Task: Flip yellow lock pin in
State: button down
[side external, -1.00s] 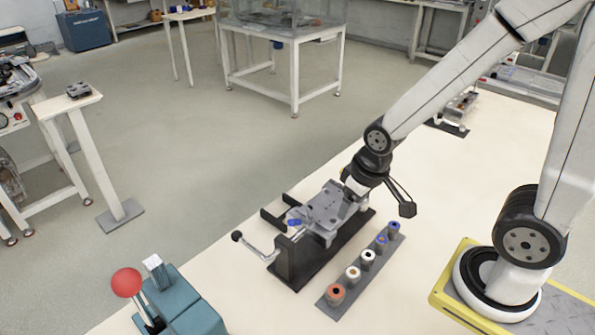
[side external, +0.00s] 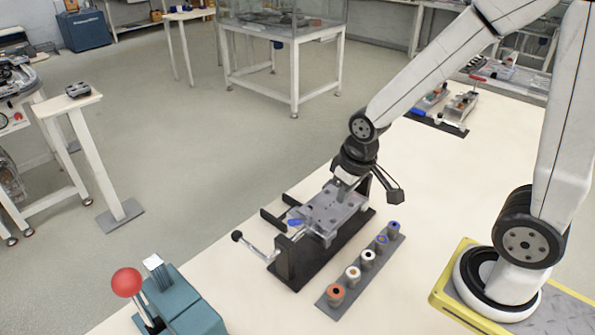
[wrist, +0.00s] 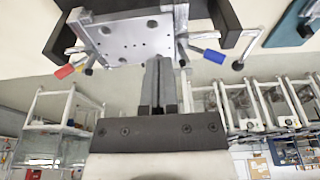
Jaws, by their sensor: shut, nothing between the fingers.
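A grey metal fixture plate (side external: 322,214) with holes sits on a black base on the pale table; it also fills the upper part of the wrist view (wrist: 128,40). A blue-tipped pin (side external: 295,222) sticks out at its near-left end, and the wrist view shows blue (wrist: 213,56) and red (wrist: 65,71) tips at the plate's edge. I cannot make out a yellow lock pin in any view. My gripper (side external: 343,192) is over the plate's far right part. In the wrist view its fingers (wrist: 158,64) are together and empty, close to the plate's edge.
A crank lever with a black knob (side external: 237,236) juts from the fixture's left. A grey strip with several coloured-top cylinders (side external: 368,260) lies to its right. A teal block with a red ball lever (side external: 127,281) stands at front left. Another fixture (side external: 450,110) is farther back.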

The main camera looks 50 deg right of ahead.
jog(key=w+d+r+g, duration=0.1)
jog(key=w+d, duration=0.3)
jog(key=w, duration=0.4)
jog(key=w+d+g, duration=0.2)
jog(key=w+d, duration=0.2)
jog(key=w, duration=0.4)
jog(key=w+d+f+g, duration=0.2)
jog(key=w+d, duration=0.5)
jog(key=d, duration=0.5)
jog(key=shift+w+d+f+g, duration=0.3)
jog(key=shift+w+f+g, duration=0.05)
jog(key=shift+g, duration=0.35)
jog(key=shift+f, duration=0.2)
jog(key=s+f, duration=0.7)
jog(key=f, duration=0.2)
jog(key=shift+s, duration=0.2)
dwell(0.4)
